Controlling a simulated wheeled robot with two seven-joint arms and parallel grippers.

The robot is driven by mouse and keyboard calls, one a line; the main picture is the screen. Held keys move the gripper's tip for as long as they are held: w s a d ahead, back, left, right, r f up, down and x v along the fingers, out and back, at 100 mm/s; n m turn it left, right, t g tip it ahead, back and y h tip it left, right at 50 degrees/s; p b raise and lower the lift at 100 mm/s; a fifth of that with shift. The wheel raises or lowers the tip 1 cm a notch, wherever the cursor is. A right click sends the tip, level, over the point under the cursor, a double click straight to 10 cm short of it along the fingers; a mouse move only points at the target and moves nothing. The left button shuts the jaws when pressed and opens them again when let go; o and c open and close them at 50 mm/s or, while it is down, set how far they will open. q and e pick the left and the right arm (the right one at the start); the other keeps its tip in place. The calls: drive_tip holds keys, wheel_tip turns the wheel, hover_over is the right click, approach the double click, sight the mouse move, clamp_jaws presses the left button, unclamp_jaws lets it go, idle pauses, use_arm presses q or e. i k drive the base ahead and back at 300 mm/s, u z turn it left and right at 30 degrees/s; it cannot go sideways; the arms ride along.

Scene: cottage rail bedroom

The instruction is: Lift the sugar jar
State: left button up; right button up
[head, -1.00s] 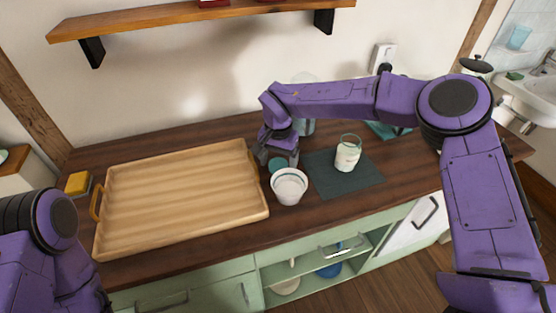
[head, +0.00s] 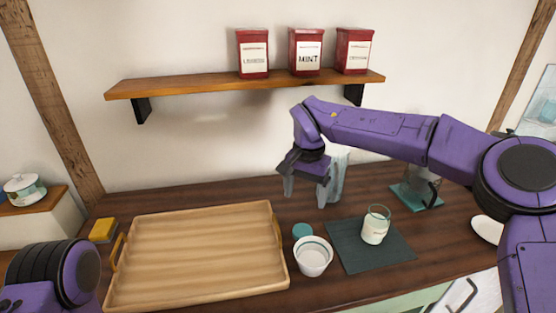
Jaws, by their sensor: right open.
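A clear glass jar (head: 375,226) with pale contents and a small label, too small to read, stands upright on a dark mat (head: 345,252). It looks like the sugar jar. My right gripper (head: 304,193) is open and empty, fingers pointing down, above the counter to the left of the jar and apart from it. A teal round lid-like piece (head: 302,230) lies below the gripper. My left gripper is out of view; only part of that arm shows at lower left.
A white bowl (head: 313,260) stands left of the mat, beside a wooden tray (head: 190,250). A glass vessel (head: 337,178) is partly hidden behind my right gripper. Another stands on a teal mat (head: 412,202). A shelf (head: 190,85) with red tins (head: 306,50) hangs above.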

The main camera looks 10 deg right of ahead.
sight(377, 218)
drive_tip(key=k, duration=1)
